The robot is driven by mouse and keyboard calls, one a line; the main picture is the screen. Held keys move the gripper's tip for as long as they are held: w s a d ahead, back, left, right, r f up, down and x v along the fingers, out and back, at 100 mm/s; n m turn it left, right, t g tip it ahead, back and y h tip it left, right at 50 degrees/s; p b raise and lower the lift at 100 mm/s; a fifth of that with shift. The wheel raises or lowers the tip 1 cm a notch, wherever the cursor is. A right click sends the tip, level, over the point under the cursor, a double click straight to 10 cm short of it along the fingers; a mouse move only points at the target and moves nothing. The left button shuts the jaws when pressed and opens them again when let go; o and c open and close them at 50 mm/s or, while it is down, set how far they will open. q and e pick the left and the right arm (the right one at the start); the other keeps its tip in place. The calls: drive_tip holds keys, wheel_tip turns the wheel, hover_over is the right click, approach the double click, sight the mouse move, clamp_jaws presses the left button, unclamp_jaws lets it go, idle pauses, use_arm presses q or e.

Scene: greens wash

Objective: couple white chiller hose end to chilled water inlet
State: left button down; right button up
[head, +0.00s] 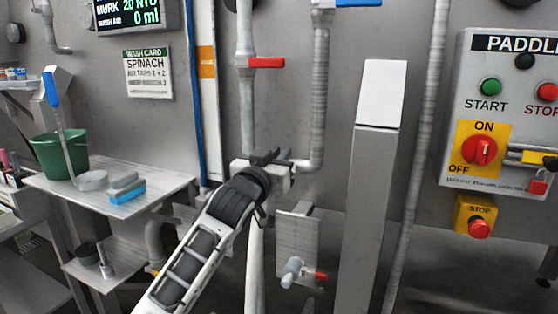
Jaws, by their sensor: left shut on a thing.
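My left gripper (270,158) reaches up from the bottom of the head view to a pale pipe fitting (281,180) on the wall. It is shut on the white chiller hose (255,272) near its upper end. The hose hangs straight down below the gripper. The fingers and wrist hide the hose end, so I cannot tell whether it touches the fitting. No label marks the chilled water inlet; grey pipes (246,110) run down to this fitting. My right gripper is not clearly in view.
A red-handled valve (265,62) is above. A grey post (371,200) stands right of the gripper. A small panel (298,235) with a grey spout is below right. Shelves (150,180) with a green bucket (60,155) are left. A paddle control box (500,110) is right.

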use_arm(q)
drive_tip(key=c, duration=1.4)
unclamp_jaws()
drive_tip(key=shift+f, duration=0.55)
drive_tip(key=shift+r, duration=0.15)
drive_tip(key=shift+s, duration=0.1)
drive_tip(key=b+v, duration=0.2)
drive_tip(key=v, duration=1.3)
drive_tip(key=shift+s+a, duration=0.15)
drive_tip(key=shift+s, duration=0.2)
